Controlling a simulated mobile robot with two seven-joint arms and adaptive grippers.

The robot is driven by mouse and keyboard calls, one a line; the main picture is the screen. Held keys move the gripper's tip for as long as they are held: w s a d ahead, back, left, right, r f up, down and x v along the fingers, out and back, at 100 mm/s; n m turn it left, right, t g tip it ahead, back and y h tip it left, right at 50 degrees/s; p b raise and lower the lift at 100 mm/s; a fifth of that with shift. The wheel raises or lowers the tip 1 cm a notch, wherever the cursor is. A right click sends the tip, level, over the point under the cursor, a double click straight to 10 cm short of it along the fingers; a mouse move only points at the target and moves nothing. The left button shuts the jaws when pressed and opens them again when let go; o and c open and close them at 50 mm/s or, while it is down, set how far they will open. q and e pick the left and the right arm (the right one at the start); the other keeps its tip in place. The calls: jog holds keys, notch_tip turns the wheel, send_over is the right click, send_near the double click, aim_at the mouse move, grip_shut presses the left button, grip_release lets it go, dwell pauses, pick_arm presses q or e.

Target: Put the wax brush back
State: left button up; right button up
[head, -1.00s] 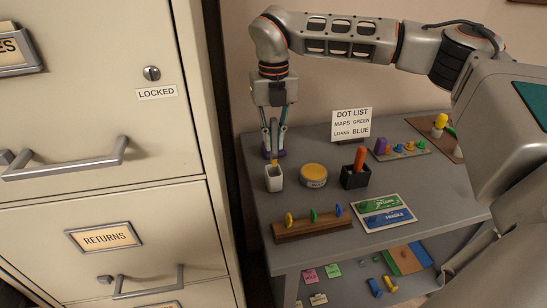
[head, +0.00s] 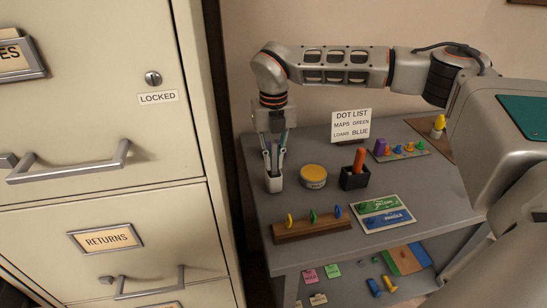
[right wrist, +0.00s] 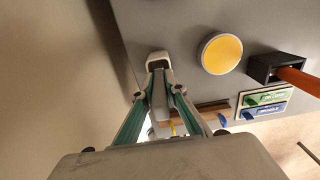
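A small white cup (head: 273,183) stands at the left of the grey tabletop. My right gripper (head: 273,168) points straight down, its fingers at the cup's mouth. In the right wrist view, the cup (right wrist: 158,60) shows just beyond the fingertips. A pale, narrow shape lies between the fingers (right wrist: 160,92); I cannot make out whether it is the wax brush or whether they grip it. The brush is not clearly seen now. A round tin with a yellow top (head: 313,175) stands right of the cup. My left gripper is out of view.
A black holder (head: 354,178) with an orange handle stands right of the tin. A wooden rack (head: 312,228) with coloured rings lies in front, beside a green and blue label card (head: 383,212). A filing cabinet (head: 100,185) stands close at left. A dot list sign (head: 351,125) stands behind.

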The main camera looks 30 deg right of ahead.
aim_at(272, 142)
jog(key=o, duration=0.4)
jog(key=shift+o, duration=0.2)
jog(key=r, duration=0.7)
jog(key=shift+w+a+r+b, duration=0.1)
jog(key=shift+a+r+b, duration=0.1)
jog(key=shift+r+b, duration=0.2)
